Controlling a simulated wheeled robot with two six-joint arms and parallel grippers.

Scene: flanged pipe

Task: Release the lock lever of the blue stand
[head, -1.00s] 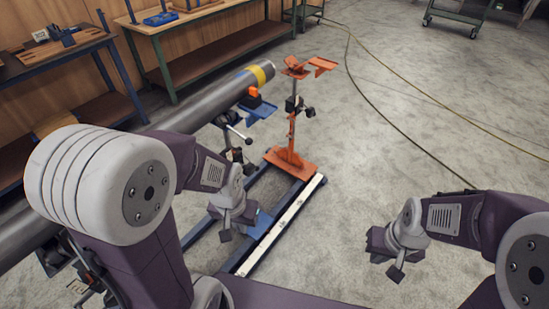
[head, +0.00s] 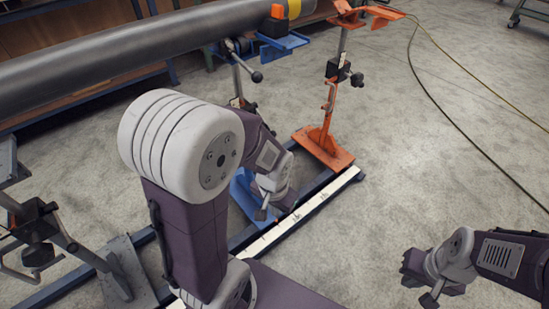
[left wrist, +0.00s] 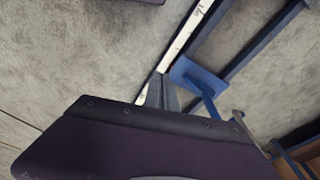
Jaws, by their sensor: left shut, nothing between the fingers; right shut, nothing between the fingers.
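The blue stand has a blue bracket (head: 287,47) under the grey pipe (head: 130,55), with an orange and black block on it. My left arm hides much of the lower post. Its blue base (head: 243,192) also shows in the left wrist view (left wrist: 195,78). My left gripper (head: 264,211) is shut and empty, low near the base, well below the lever. My right gripper (head: 415,289) is shut and empty over bare floor.
An orange stand (head: 330,110) stands just right of the blue one. A grey stand (head: 38,235) is at left. A floor rail with a white scale strip (head: 310,207) runs past the bases. Open floor lies right, crossed by cables (head: 450,90).

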